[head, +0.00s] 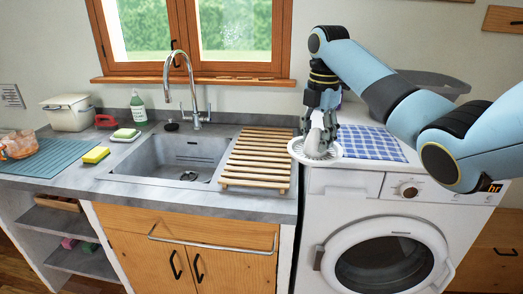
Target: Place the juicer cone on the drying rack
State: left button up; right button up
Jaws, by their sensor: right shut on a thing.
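The juicer cone (316,150) is a white ribbed piece with a round slotted rim. My right gripper (322,118) is shut on it from above and holds it near the front left of the washing machine top. The fingers hide part of its upper end. I cannot tell whether its rim touches the surface below. The drying rack (257,158) is a slatted wooden rack on the counter, just left of the cone, and its slats are bare. My left gripper is not in view.
The sink (180,158) with its tall tap (190,90) lies left of the rack. A blue checked cloth (370,143) lies on the washing machine (395,235). Sponges, a green bottle (138,107) and a blue mat (45,157) are further left.

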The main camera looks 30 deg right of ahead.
aim_at(267, 136)
jog(key=i+l, duration=0.2)
jog(key=i, duration=0.25)
jog(key=i+l, duration=0.25)
jog(key=i, duration=0.25)
jog(key=i+l, duration=0.2)
jog(key=i, duration=0.25)
